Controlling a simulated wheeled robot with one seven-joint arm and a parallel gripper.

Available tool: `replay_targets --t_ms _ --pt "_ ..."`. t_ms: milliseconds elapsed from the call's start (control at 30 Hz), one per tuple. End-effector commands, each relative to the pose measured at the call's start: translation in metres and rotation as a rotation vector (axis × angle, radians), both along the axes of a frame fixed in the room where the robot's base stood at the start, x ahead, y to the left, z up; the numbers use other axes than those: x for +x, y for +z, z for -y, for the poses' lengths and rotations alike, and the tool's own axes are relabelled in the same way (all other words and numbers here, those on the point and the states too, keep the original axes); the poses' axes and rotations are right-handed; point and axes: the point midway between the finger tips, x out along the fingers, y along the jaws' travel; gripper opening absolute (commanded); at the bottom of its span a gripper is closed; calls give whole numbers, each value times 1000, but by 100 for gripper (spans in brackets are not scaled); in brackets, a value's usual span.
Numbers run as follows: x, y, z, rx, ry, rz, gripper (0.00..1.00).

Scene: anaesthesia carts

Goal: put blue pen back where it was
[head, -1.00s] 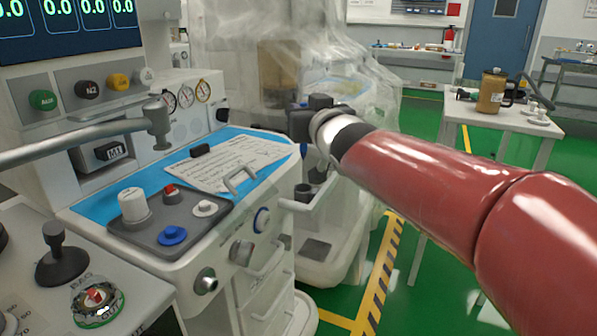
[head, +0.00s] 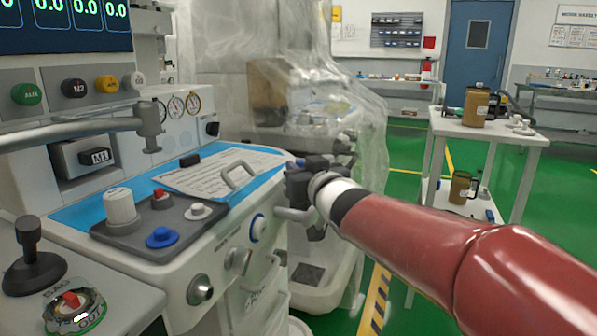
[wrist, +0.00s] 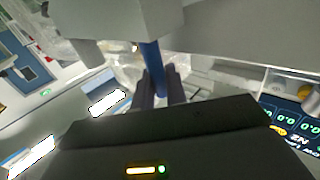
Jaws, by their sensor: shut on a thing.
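The blue pen (wrist: 152,62) is held between the two dark fingers of my gripper (wrist: 160,88) in the wrist view. In the head view my gripper (head: 297,178) is beside the right end of the anaesthesia cart's blue worktop (head: 228,158). Only a small blue bit of the pen (head: 298,162) shows there, at the top of the gripper; the rest is hidden by the fingers. I cannot tell whether the pen touches the worktop. A white written sheet (head: 215,174) lies on the worktop, left of my gripper.
A grey panel with knobs (head: 160,215) and a curved handle (head: 238,176) are near the worktop's front. A plastic-draped machine (head: 290,110) stands behind my gripper. A white trolley (head: 485,130) with a brown jug (head: 476,107) stands at right, with green floor around it.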

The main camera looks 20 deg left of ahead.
Motion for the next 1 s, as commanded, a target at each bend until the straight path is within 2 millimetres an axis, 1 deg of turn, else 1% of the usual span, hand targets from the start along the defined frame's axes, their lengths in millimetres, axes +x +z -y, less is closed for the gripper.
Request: replay_targets --t_ms 133,167,300,567,667,767,1000 --pt "0 -5 0 0 -1 0 0" --pt "0 -3 0 0 -1 0 18" --pt "0 -3 0 0 -1 0 36" --pt "0 -2 0 0 0 0 36" --pt "0 3 0 0 0 0 36" --pt "-10 1 10 2 -1 1 36" --pt "-50 1 43 2 0 2 36"
